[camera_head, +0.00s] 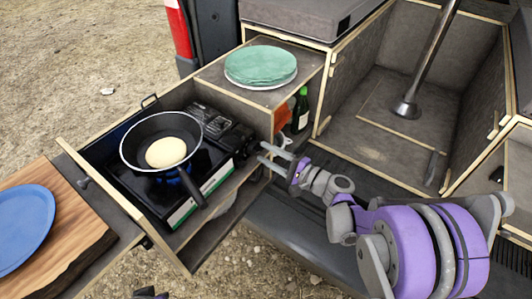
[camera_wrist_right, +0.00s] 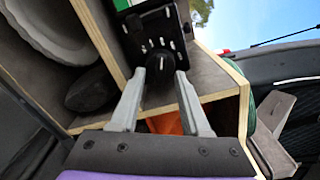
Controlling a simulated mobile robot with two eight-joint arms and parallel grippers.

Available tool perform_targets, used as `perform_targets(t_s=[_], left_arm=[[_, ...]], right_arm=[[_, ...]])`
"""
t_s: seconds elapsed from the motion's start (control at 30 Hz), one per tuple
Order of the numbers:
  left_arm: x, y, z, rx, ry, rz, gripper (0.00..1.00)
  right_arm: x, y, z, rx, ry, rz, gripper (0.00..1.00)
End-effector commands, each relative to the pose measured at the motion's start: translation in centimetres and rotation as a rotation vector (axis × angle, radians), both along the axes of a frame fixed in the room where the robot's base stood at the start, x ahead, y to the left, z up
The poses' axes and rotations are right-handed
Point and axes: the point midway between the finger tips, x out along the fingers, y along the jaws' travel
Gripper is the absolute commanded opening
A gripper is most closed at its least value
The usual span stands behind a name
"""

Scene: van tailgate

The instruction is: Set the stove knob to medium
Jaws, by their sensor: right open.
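The camping stove (camera_head: 180,214) sits in the pulled-out drawer, with a blue flame under the pan. The black stove knob (camera_wrist_right: 159,62) shows in the right wrist view on a dark panel with white marks. I cannot make out its setting. In the head view the knob cannot be told apart at the stove's right end. My right gripper (camera_head: 262,152) is open, its fingers pointing at that end. In the right wrist view its fingertips (camera_wrist_right: 160,75) lie on either side of the knob's line, close to it; contact cannot be told.
A black pan (camera_head: 140,141) with a pancake stands on the burner, its handle toward the front. Green plates (camera_head: 260,66) rest on the cabinet top. A green bottle (camera_head: 301,108) stands in the cabinet. A wooden board (camera_head: 75,232) with a blue plate (camera_head: 22,226) is at left.

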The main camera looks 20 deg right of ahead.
Motion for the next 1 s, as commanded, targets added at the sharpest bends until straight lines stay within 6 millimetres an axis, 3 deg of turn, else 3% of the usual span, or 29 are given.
perform_targets(t_s=[0.5,1.0], left_arm=[[0.0,0.0,0.3,0.0,-0.001,0.0,0.0],[0.0,0.0,0.3,0.0,-0.001,0.0,0.0]], right_arm=[[-7.2,-5.7,0.0,0.0,0.001,-0.004,0.46],[-7.9,-6.2,0.0,0.0,0.0,-0.001,0.46]])
